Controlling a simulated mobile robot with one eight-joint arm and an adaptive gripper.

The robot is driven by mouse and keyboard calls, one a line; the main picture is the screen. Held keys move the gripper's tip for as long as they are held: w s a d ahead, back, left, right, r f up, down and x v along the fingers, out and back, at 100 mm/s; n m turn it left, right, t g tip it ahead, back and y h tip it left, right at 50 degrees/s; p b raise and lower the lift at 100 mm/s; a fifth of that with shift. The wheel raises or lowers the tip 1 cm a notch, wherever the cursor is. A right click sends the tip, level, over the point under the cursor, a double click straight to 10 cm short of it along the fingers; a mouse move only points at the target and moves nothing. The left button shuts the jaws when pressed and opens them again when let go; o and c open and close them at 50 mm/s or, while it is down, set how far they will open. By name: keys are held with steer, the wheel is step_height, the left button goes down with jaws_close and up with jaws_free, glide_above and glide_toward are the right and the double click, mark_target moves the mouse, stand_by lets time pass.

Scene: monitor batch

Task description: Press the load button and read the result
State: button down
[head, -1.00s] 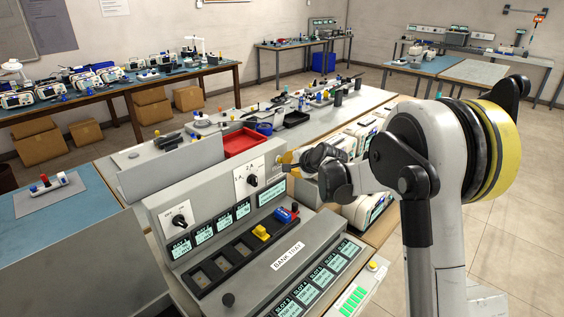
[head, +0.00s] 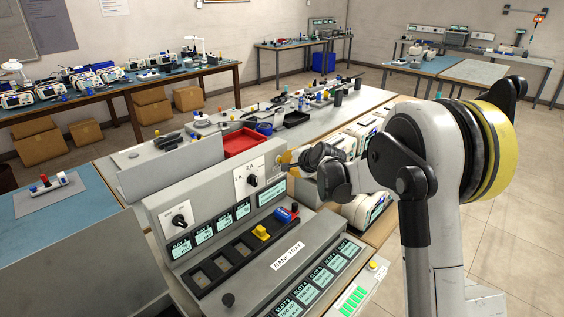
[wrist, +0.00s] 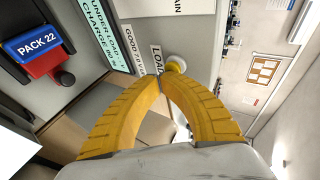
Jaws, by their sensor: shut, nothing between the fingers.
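The load button is a round yellow knob (wrist: 175,65) on the grey panel beside a partly hidden label reading "LOA". My gripper (wrist: 162,82) has its yellow fingers closed together, with the tips right by the knob; I cannot tell whether they touch it. In the head view my gripper (head: 286,162) is at the right end of the tester's upright panel, and the button is hidden there. A result screen (wrist: 97,22) shows "UNDER LOAD" and "CHARGE", cut off at the edge.
A yellow pack (head: 262,232) sits in the tray near the blue one. Two dark dials (head: 179,221) are on the upright panel. A red bin (head: 246,142) and small items stand on the bench behind. White instruments (head: 366,208) stand beyond my gripper. The floor at right is clear.

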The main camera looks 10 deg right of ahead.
steer(key=shift+s+d, duration=0.3)
steer(key=shift+s, duration=0.15)
steer(key=shift+s, duration=0.1)
steer(key=s+d, duration=0.1)
steer(key=s, duration=0.1)
steer(key=s+d, duration=0.2)
stand_by(0.6)
steer(key=s+a+r+n+g+h, duration=0.1)
steer(key=s+a+r+n, duration=0.2)
steer(key=s, duration=0.7)
steer(key=s+r+n+g, duration=0.1)
steer(key=s+r+n, duration=0.35)
steer(key=s, duration=0.55)
steer(key=s+f+n+g+h, duration=0.1)
steer(key=s+n, duration=0.1)
steer(key=s, duration=0.8)
steer(key=s+d+f+n+g+h, duration=0.1)
steer(key=s+f+n, duration=0.1)
steer(key=s, duration=0.8)
steer(key=shift+s+d+f+n, duration=0.15)
steer(key=shift+s+n, duration=0.2)
steer(key=shift+n, duration=0.2)
